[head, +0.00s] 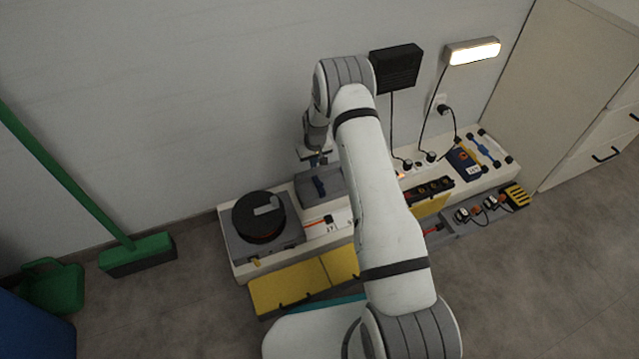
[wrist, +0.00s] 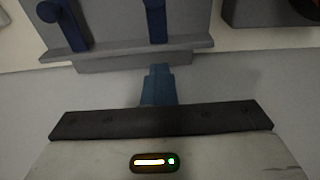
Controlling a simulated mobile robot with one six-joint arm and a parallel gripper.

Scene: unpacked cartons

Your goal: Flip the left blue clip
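A grey case (head: 335,183) stands on the bench, with dark blue clips (head: 319,186) on its front in the head view. In the wrist view the case (wrist: 115,30) is at the top, with one blue clip (wrist: 62,22) at left and another (wrist: 156,20) near the middle. The reel's side of the case falls to the right there, so the middle clip appears to be the left one in the head view. My gripper (wrist: 158,70) has its blue fingers together, in line with the middle clip and apart from it. In the head view my gripper (head: 314,160) hangs behind the case, near the wall.
A black reel (head: 259,217) sits left of the case. A black-and-red socket strip (head: 428,189) and a blue device (head: 463,157) lie to the right. A lit lamp (head: 473,51) and a black box (head: 396,68) are on the wall. Yellow drawers (head: 290,287) front the bench.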

